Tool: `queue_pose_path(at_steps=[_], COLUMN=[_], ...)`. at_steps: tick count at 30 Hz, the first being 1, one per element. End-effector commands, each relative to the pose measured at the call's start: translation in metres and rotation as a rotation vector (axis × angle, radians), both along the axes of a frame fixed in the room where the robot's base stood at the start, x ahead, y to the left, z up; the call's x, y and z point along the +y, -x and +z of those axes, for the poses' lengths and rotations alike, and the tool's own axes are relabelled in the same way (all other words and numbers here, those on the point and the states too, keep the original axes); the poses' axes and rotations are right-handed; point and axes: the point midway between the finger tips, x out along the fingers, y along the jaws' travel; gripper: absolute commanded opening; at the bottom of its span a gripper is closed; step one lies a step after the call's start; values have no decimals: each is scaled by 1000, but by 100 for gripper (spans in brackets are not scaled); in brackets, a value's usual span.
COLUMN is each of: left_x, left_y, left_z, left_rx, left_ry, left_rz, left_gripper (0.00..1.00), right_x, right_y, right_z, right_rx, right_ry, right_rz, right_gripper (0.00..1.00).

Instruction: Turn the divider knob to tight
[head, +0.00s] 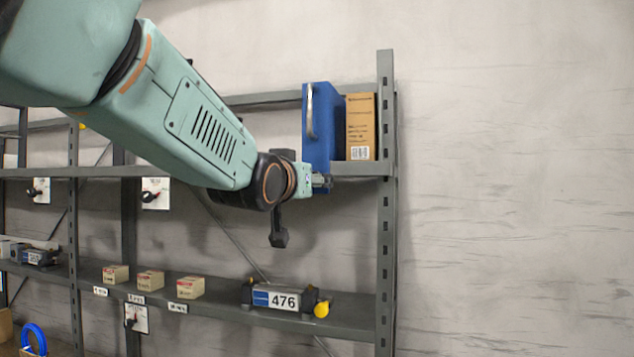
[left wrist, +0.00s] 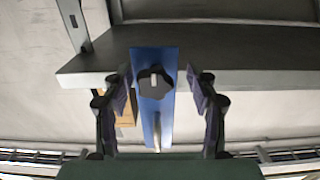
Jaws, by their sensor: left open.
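The blue divider (head: 318,125) stands upright on the upper shelf at its right end, with a silver handle on its front edge. In the left wrist view the divider (left wrist: 168,58) runs down the middle, and its black lobed knob (left wrist: 154,84) with a pale mark faces me. My left gripper (left wrist: 159,92) is open, one finger on each side of the knob, with visible gaps. In the head view my left gripper (head: 319,184) is at the divider's lower front, and the knob is hidden there. I cannot read any tight marking.
A cardboard box (head: 360,126) stands just right of the divider. The upper shelf's edge (left wrist: 235,72) is close to the gripper. The lower shelf holds small boxes (head: 190,287) and a device labelled 476 (head: 282,299). The wall right of the rack is bare.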

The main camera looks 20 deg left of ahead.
Motion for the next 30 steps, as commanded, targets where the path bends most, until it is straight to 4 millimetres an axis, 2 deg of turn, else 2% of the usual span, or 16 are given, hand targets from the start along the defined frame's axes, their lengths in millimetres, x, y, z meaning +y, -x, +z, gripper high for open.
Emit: queue_pose_path(at_steps=[12,30], left_x=[-1,-1], left_y=[3,0], left_z=[1,0], left_rx=[-1,1], left_ry=[0,-2], left_rz=[0,-1], left_gripper=[57,6], right_x=[0,0], right_y=[0,0], right_z=[0,0], right_rx=[0,0], right_ry=[0,0], right_rz=[0,0], right_gripper=[40,40])
